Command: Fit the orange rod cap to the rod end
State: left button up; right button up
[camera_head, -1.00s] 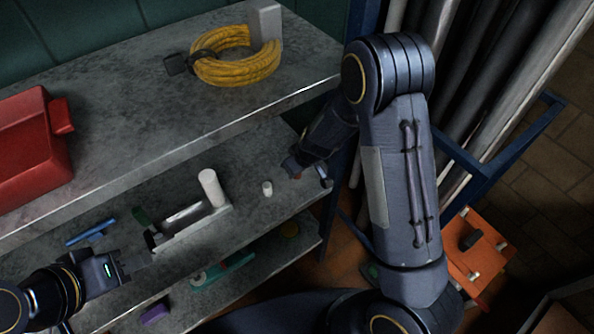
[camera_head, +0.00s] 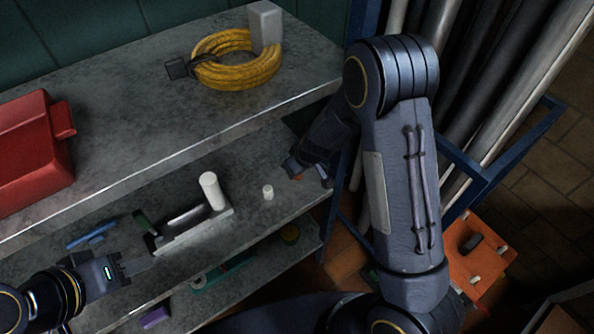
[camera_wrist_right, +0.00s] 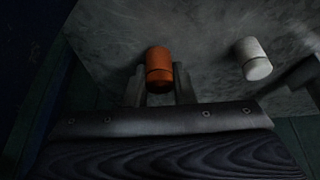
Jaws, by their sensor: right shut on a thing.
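The orange rod cap (camera_wrist_right: 159,68) is held between the two fingers of my right gripper (camera_wrist_right: 160,90) in the right wrist view. In the head view a sliver of orange (camera_head: 298,177) shows at my right gripper (camera_head: 308,175), over the right end of the middle shelf; my arm hides much of it. A grey metal fixture (camera_head: 190,236) with an upright white cylinder (camera_head: 212,190) stands on that shelf, left of the cap and apart from it. I cannot tell for sure which part is the rod end. My left gripper (camera_head: 122,271) looks open and empty near the fixture's left end.
A blue item (camera_head: 92,235) lies left. The upper shelf (camera_head: 150,130) overhangs behind, with yellow cable (camera_head: 235,70) and a red box (camera_head: 30,155).

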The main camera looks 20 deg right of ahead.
jog(key=s+a+r+p, duration=0.2)
jog(key=s+r+p, duration=0.1)
jog(key=s+r, duration=0.8)
jog(key=s, duration=0.3)
jog(key=shift+r+p, duration=0.4)
jog(key=shift+d, duration=0.1)
